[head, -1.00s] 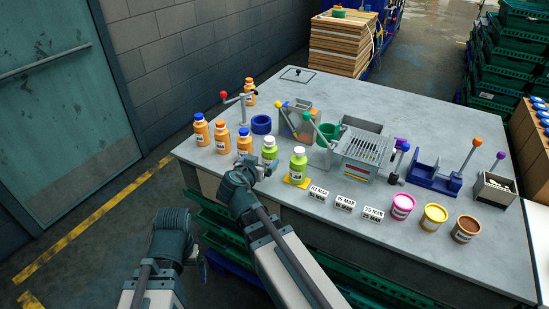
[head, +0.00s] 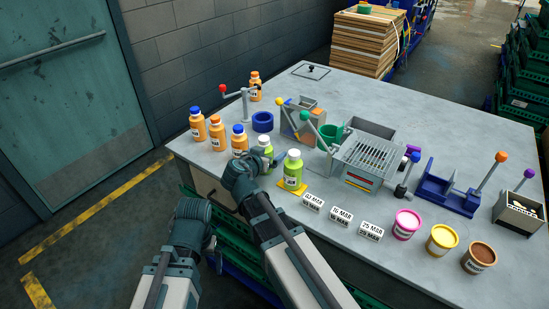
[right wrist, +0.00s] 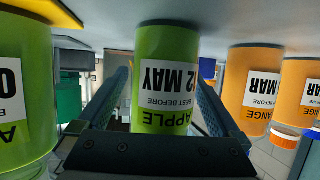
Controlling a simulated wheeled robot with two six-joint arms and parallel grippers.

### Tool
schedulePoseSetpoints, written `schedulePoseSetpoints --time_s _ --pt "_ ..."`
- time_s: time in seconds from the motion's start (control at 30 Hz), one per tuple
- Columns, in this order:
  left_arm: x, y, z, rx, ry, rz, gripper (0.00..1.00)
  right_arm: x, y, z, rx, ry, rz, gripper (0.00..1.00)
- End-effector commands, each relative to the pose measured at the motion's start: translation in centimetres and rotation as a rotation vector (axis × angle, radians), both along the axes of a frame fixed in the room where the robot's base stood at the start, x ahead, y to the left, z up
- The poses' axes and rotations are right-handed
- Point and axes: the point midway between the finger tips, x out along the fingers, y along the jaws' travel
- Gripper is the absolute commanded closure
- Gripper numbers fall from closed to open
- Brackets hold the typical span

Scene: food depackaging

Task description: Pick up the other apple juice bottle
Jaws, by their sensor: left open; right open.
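A green apple juice bottle (head: 265,148) with a white cap stands on the table, partly hidden behind my right arm in the head view. In the right wrist view this bottle (right wrist: 166,55) appears upside down, labelled APPLE, best before 12 MAY. My right gripper (right wrist: 163,78) is open, with its fingers on either side of the bottle. A second green bottle (head: 293,168) stands to its right on a yellow pad; it also shows at the left of the right wrist view (right wrist: 22,110). My left gripper (head: 215,252) is open and empty, low in front of the table edge.
Orange bottles (head: 216,134) stand close to the left of the apple bottle. Date blocks (head: 341,217) and open jars (head: 406,224) lie to the right. A grey grated box (head: 375,155) and a blue ring (head: 262,121) are behind.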

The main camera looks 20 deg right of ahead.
Motion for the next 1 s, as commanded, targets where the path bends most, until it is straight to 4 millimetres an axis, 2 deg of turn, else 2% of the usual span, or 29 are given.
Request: schedulePoseSetpoints --time_s 0.2,0.23,0.77,1.0 --pt "-0.03 0.03 -0.02 0.000 0.000 0.000 0.02 0.03 0.08 -0.01 0.000 0.000 0.000 0.00" --pt "-0.03 0.03 -0.02 0.000 0.000 0.000 0.02 0.03 0.08 -0.01 0.000 0.000 0.000 0.04" --pt "-0.03 0.02 -0.02 0.000 0.000 0.000 0.02 0.04 0.05 0.00 -0.001 0.000 0.000 0.99" --pt "-0.02 0.03 0.02 0.000 0.000 0.000 0.02 0.05 0.03 0.05 -0.001 0.000 0.000 1.00"
